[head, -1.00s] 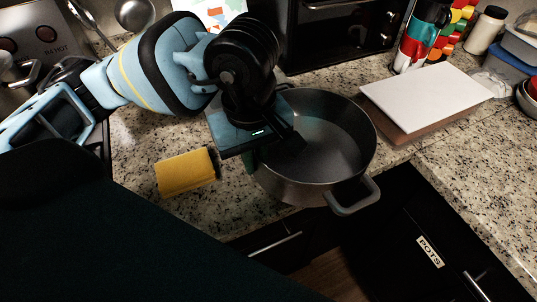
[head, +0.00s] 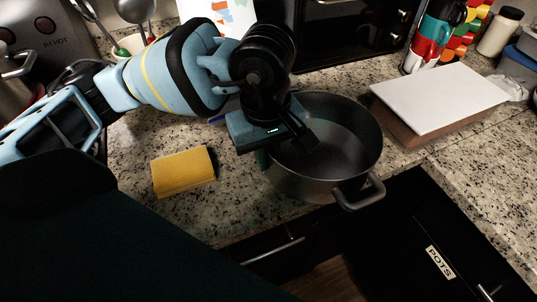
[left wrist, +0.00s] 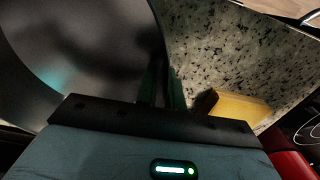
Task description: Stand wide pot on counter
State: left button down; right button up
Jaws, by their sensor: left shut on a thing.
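The wide pot (head: 345,135) is a dark grey, open pan with a loop handle (head: 362,191) facing front right. It looks upright and empty, over the counter (head: 240,205) close to its front edge. I cannot tell whether its base touches the counter. My left gripper (head: 296,143) is shut on the pot's left rim, with one finger inside the wall. In the left wrist view the pot (left wrist: 75,45) fills the upper left, beside the gripper fingers (left wrist: 160,88). My gripper hides part of the rim. My right gripper is not in view.
A yellow sponge (head: 183,172) lies on the counter left of the pot. A white board (head: 440,97) on a brown one lies to the right. A black oven-like appliance (head: 340,35) stands behind. A dark drawer labelled POTS (head: 439,262) is open below the front edge.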

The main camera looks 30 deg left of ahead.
pick_arm(q)
jog(key=c, duration=1.5)
grip_release()
notch_tip(320, 180, up, 12)
jog(key=shift+r+p, duration=0.1)
jog(key=shift+p, duration=0.3)
